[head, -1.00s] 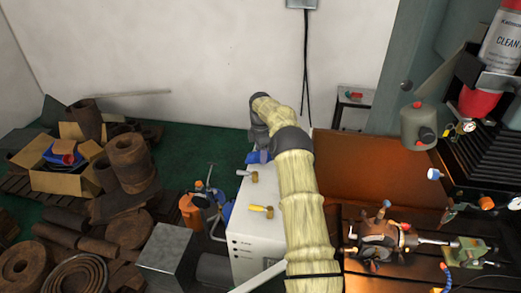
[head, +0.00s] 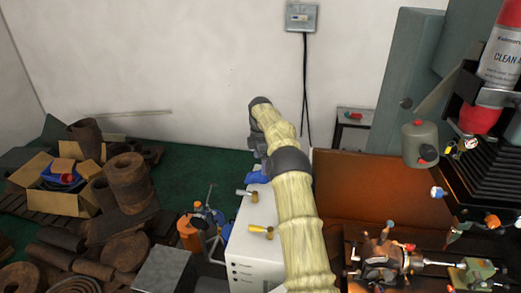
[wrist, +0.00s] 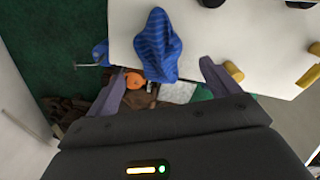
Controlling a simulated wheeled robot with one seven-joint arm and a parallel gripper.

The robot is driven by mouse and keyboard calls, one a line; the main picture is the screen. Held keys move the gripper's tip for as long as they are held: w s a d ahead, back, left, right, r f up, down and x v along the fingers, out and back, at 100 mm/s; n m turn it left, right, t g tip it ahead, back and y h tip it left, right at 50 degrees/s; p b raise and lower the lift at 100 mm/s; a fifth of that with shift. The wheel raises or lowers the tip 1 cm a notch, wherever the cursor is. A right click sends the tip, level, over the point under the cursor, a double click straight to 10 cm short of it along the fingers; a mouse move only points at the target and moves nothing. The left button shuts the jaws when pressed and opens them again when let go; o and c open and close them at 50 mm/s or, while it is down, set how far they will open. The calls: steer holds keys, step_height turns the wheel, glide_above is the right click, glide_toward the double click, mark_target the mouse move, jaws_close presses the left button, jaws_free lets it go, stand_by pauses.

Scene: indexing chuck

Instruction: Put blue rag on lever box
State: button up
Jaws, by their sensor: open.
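The blue rag (head: 257,177) lies crumpled at the far edge of the white box with two small levers (head: 246,237), which I take as the lever box. In the wrist view the rag (wrist: 158,46) is striped and lies partly on the white top (wrist: 225,30), with its lower end over the edge. My gripper (wrist: 163,68) is open, with one finger on each side of the rag's lower end. I cannot tell whether the fingers touch it.
An orange container (head: 189,233) and a blue can stand left of the box. Rusty pipes, coils and a cardboard box (head: 52,197) fill the left floor. A machine with a chuck (head: 380,260) stands at right. A grey box (head: 301,17) with a cable hangs on the wall.

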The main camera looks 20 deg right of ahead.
step_height(320, 180, up, 4)
steer(key=shift+f, duration=0.1)
steer(key=shift+s+r+p, duration=0.1)
steer(key=shift+r+p, duration=0.9)
steer(key=shift+r, duration=0.55)
